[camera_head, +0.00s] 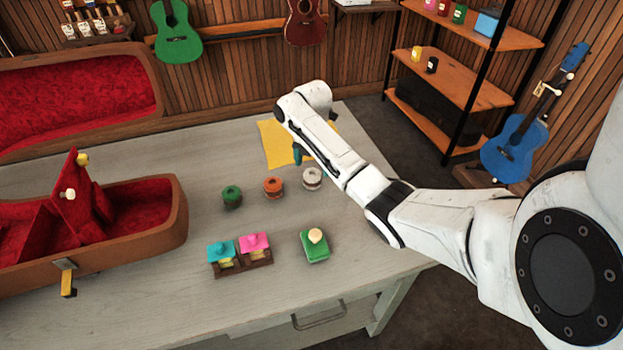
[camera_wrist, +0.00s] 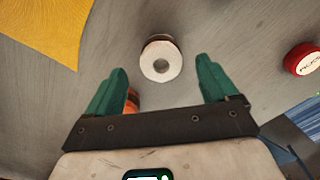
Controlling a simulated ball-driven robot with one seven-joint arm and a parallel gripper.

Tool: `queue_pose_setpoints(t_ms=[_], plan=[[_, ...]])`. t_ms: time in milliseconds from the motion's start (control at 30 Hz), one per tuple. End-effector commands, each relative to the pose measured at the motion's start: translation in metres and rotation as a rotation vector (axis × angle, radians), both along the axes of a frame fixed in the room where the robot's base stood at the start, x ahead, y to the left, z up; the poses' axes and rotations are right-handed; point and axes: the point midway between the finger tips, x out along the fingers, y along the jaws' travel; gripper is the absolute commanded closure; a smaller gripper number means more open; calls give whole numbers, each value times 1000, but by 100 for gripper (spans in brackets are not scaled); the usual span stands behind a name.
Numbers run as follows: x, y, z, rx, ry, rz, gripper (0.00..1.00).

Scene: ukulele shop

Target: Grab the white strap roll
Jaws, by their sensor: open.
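The white strap roll (camera_head: 312,179) stands on the grey table at the right end of a row of three rolls. In the wrist view the white roll (camera_wrist: 160,61) shows its round top and central hole, between and slightly beyond the fingertips. My gripper (camera_wrist: 161,70) is open and empty, with a teal finger on each side of the roll's line and no contact visible. In the head view my gripper (camera_head: 298,153) is just behind and left of the roll; most of it is hidden by my arm.
An orange roll (camera_head: 273,187) stands close to the left, with a green roll (camera_head: 232,197) beyond it. A yellow cloth (camera_head: 275,145) lies behind. A green box (camera_head: 315,246) and a pink and cyan set (camera_head: 240,255) are nearer the front. A red round container (camera_wrist: 303,58) shows in the wrist view.

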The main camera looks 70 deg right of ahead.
Motion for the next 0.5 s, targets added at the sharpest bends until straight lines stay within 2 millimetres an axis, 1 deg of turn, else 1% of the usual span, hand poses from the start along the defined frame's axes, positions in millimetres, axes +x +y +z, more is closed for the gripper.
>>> queue_pose_setpoints(t_ms=[133,333,400,500], plan=[[-1,2,-12,1,2,-1,14],[0,3,-42,0,2,0,14],[0,3,-48,0,0,-1,14],[0,3,-52,0,0,-1,14]])
